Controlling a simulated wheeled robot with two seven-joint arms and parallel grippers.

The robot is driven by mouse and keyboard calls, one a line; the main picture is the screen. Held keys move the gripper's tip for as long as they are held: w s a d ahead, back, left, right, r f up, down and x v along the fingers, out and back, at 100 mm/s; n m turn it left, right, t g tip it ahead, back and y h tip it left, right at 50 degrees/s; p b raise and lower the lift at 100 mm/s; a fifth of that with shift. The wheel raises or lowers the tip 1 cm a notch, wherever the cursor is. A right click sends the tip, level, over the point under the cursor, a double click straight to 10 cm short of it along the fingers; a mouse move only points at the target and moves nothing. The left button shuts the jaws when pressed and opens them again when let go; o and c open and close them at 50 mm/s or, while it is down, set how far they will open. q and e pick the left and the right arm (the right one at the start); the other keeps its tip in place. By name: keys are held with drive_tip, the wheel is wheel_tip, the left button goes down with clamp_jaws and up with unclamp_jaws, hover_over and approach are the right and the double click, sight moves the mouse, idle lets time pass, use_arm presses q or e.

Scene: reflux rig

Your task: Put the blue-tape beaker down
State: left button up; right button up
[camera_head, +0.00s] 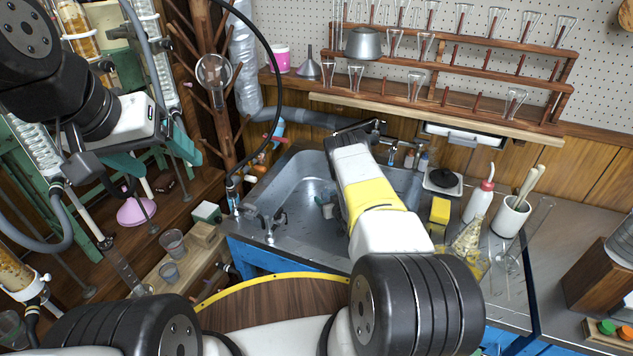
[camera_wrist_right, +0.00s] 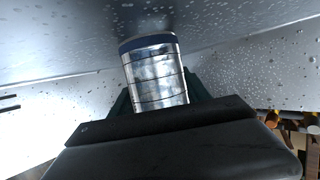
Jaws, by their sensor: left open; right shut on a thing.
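The blue-tape beaker (camera_wrist_right: 157,78) shows in the right wrist view as a clear, shiny cylinder with dark lines around it and a dark blue band at its far end. My right gripper (camera_wrist_right: 155,103) is shut on it, with teal fingers on both sides. In the head view my right arm reaches into the metal sink (camera_head: 300,185) and hides most of the gripper and beaker. Whether the beaker touches the sink cannot be told. My left gripper (camera_head: 150,158) is open at the left, by the glassware rig, with teal fingers apart.
Two small beakers (camera_head: 173,243) stand on a wooden ledge left of the sink. Right of the sink are a yellow block (camera_head: 439,211), a flask (camera_head: 468,241), a wash bottle (camera_head: 480,201) and a white pot (camera_head: 510,217). A tap (camera_head: 372,129) stands behind the sink.

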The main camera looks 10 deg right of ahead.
drive_tip(key=shift+f, duration=0.1)
drive_tip(key=o, duration=1.4)
drive_tip(key=v, duration=1.2)
